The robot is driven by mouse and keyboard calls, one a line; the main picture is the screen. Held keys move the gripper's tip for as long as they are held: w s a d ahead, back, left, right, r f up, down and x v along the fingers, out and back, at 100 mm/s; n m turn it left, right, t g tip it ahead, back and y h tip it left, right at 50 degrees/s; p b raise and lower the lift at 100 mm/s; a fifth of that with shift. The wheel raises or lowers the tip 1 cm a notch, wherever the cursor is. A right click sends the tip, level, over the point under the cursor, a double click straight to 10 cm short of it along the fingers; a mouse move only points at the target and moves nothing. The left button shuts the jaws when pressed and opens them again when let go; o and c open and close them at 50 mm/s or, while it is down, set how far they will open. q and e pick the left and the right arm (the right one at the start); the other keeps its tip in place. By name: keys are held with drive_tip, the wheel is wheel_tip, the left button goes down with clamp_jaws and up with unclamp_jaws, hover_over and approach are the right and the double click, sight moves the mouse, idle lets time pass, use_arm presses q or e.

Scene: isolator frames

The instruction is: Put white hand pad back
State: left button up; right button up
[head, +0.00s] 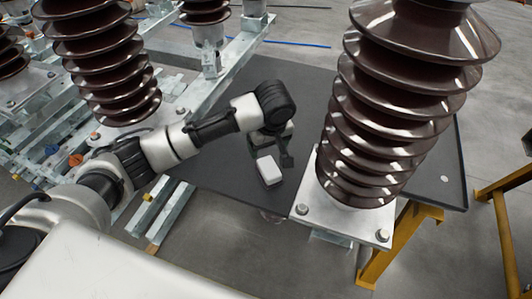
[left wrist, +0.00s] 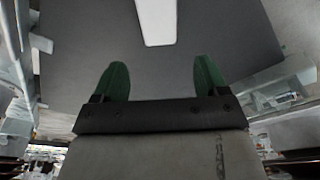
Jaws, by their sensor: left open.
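The white hand pad (head: 269,173) is a small white block on the dark grey tabletop (head: 215,165), near the table's front edge in the head view. In the left wrist view the white pad (left wrist: 157,20) shows at the top, cut off by the frame edge. It lies beyond my fingertips and in line with the gap between them. My left gripper (head: 273,157) is open, close to the pad in the head view. The left wrist view shows its two green fingers (left wrist: 161,80) spread with nothing between them. My right gripper is in neither view.
A large brown ribbed insulator (head: 395,100) on a metal plate (head: 308,205) stands right of my gripper. Another brown insulator (head: 105,60) stands at the left on a galvanized frame (head: 215,62). Yellow legs (head: 400,245) show at the right. Bare tabletop lies behind and left of the pad.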

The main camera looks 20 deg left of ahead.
use_arm(q)
drive_tip(key=r, duration=0.4)
drive_tip(key=shift+s+d, duration=0.25)
drive_tip(key=shift+f, duration=0.1)
